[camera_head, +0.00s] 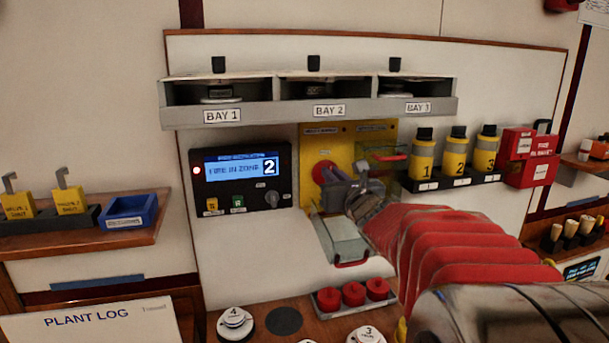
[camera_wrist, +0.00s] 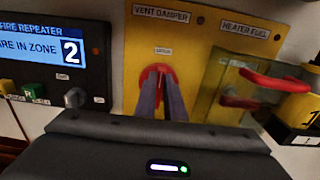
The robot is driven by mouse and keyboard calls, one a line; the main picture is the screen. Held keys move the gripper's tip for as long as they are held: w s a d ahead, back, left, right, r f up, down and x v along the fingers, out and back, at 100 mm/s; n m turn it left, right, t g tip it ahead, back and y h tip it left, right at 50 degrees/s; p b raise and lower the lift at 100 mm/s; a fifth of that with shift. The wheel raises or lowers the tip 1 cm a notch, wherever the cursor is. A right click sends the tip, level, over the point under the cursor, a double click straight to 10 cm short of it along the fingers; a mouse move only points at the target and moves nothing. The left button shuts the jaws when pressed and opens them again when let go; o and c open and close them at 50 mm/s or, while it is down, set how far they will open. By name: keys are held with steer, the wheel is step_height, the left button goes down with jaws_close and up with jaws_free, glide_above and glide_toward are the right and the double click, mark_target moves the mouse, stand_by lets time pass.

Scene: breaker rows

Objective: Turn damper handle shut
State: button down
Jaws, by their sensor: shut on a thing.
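The red vent damper handle (camera_head: 324,170) is on the yellow panel (camera_head: 320,146) at the middle of the wall board. In the wrist view the handle (camera_wrist: 153,76) sits under the "VENT DAMPER" label, mostly hidden behind my fingers. My gripper (camera_head: 340,188) reaches in from the right with both fingers close together. In the wrist view my gripper (camera_wrist: 161,88) is shut on the damper handle. The handle's exact angle cannot be told, and the small label (camera_wrist: 163,51) above it is too blurred to read.
Right of the damper is the heater fuel unit with a clear cover and red handle (camera_wrist: 280,83). Left is the fire repeater (camera_head: 242,178), showing "FIRE IN ZONE 2". Numbered yellow bottles (camera_head: 457,155) stand at right. The bay shelf (camera_head: 310,110) overhangs.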

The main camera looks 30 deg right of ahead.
steer(key=shift+d+m, duration=0.1)
steer(key=shift+m, duration=0.4)
steer(key=shift+s+d+f+m, duration=0.1)
steer(key=shift+d+m, duration=0.05)
steer(key=shift+m, duration=0.9)
steer(key=shift+d+f+m, duration=0.1)
steer(key=shift+d+m, duration=0.05)
steer(key=shift+m, duration=0.95)
steer(key=shift+s+d+m, duration=0.1)
steer(key=shift+d+m, duration=0.05)
steer(key=shift+m, duration=0.9)
steer(key=c, duration=1.8)
jaws_free()
steer(key=shift+c, duration=0.2)
steer(key=shift+a, duration=0.1)
